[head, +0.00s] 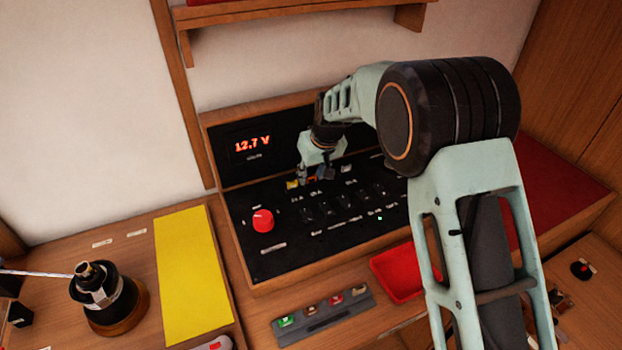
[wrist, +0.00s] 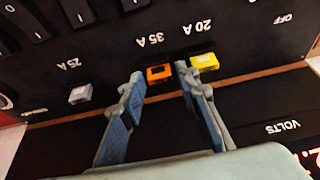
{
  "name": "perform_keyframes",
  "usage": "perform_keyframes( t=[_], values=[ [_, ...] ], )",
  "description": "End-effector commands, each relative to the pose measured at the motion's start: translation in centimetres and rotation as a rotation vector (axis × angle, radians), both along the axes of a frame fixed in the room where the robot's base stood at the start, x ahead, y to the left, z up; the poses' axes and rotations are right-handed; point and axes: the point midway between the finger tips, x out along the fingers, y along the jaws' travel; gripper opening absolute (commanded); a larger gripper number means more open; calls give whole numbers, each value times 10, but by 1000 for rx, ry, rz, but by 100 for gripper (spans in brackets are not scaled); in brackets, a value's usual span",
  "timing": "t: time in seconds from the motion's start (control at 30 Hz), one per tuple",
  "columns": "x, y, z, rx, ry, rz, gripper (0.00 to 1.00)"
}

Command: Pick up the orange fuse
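The orange fuse (wrist: 159,74) sits in the black panel by the "35 A" label, between a yellow fuse (wrist: 204,61) on its right and a pale grey fuse (wrist: 80,93) on its left in the wrist view. My gripper (wrist: 160,75) is open, with one finger on each side of the orange fuse. The right finger is close to the yellow fuse; I cannot tell if they touch. In the head view my gripper (head: 316,176) is over the upper part of the panel, and a bit of the orange fuse (head: 311,180) shows beside the yellow fuse (head: 292,185).
The panel (head: 300,245) carries a red knob (head: 263,220), several black switches and a lit voltage display (head: 252,144). A fuse holder strip (head: 322,325) and a red tray (head: 398,273) lie in front. A yellow board (head: 190,270) is at left.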

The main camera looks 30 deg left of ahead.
Motion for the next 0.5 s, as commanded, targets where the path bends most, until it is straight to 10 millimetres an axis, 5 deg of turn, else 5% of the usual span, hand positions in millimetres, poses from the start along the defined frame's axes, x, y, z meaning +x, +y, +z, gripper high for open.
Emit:
perform_keyframes(
  t=[0.2, 0.5],
  values=[
    [0, 0, 0, 0, 0, 0, 13],
    [0, 0, 0, -1, 1, 0, 13]
  ],
)
